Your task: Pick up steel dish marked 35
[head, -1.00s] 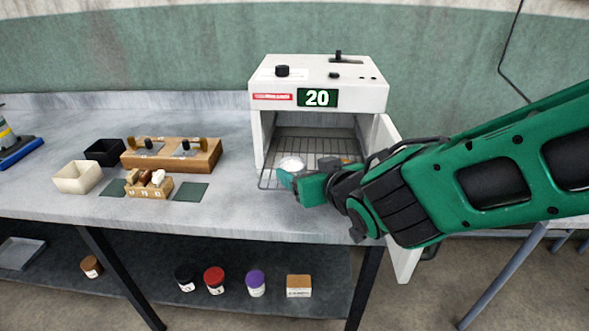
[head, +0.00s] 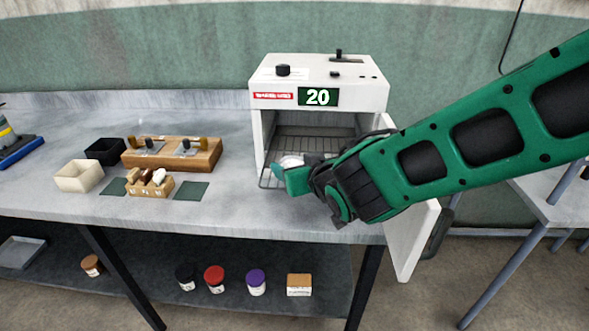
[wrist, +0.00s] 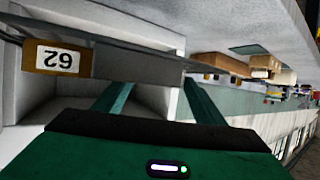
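A pale round dish (head: 291,161) sits on the wire rack at the front of the open white oven (head: 262,140). No number 35 can be read on it. My gripper (head: 284,176) is at the oven mouth, just in front of the dish, and partly covers it. In the wrist view my gripper's (wrist: 158,88) two green fingers are spread apart, and I see nothing clearly clamped between them. A brown thing with a label reading 62 (wrist: 63,60) shows upside down at the left of the wrist view, behind a dark bar.
The oven display reads 20 (head: 317,97). Its open door (head: 412,240) hangs at the right, below my arm. A wooden block (head: 172,154), a small wooden holder (head: 150,187), a cream box (head: 79,176) and a black box (head: 104,152) stand left on the bench (head: 240,200).

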